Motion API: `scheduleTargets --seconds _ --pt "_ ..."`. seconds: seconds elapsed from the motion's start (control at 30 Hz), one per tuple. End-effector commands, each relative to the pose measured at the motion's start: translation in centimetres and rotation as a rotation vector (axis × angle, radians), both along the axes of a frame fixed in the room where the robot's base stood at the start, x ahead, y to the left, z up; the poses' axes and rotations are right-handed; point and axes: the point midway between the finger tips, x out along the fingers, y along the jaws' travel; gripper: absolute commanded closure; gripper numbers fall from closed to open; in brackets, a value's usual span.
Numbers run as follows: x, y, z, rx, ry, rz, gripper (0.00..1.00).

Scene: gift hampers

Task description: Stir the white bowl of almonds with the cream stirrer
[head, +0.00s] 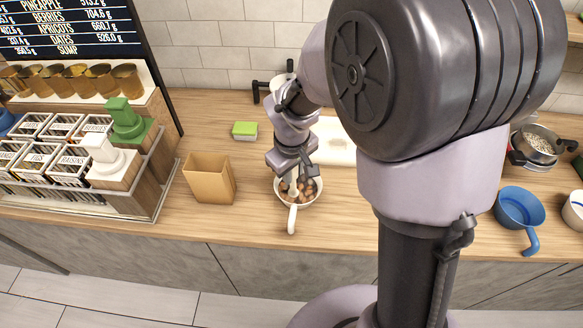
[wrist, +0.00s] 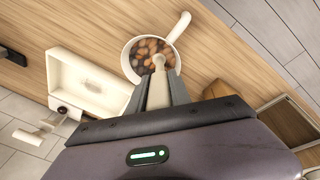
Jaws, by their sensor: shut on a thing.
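The white bowl (head: 318,198) stands on the wooden counter, its handle pointing to the front. In the wrist view the bowl (wrist: 126,58) holds brown almonds (wrist: 148,48). My gripper (head: 297,176) is over the bowl, pointing down. In the wrist view my gripper (wrist: 158,92) is shut on the cream stirrer (wrist: 158,88). The stirrer's rounded part (wrist: 159,61) shows over the near side of the bowl, against the almonds. Its lower end is hidden, so I cannot tell how deep it reaches.
An open tan box (head: 209,180) stands left of the bowl, with a small green-topped box (head: 245,131) behind. A white tray (wrist: 88,84) lies beside the bowl. A labelled rack (head: 75,205) fills the left. A blue pan (head: 520,208) and a pot (head: 538,145) stand right.

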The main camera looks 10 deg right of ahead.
Motion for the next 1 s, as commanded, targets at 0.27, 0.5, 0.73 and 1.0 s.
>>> scheduleTargets --seconds 0.27,0.5,0.73,1.0 --pt "-0.4 -0.6 0.0 0.0 0.0 -0.001 1.0" --pt "-0.8 -1.0 0.0 0.0 -0.001 0.0 1.0" --pt "-0.8 -2.1 0.1 0.0 -0.001 -0.002 1.0" --pt "-0.7 -2.4 0.0 0.0 -0.001 0.001 1.0"
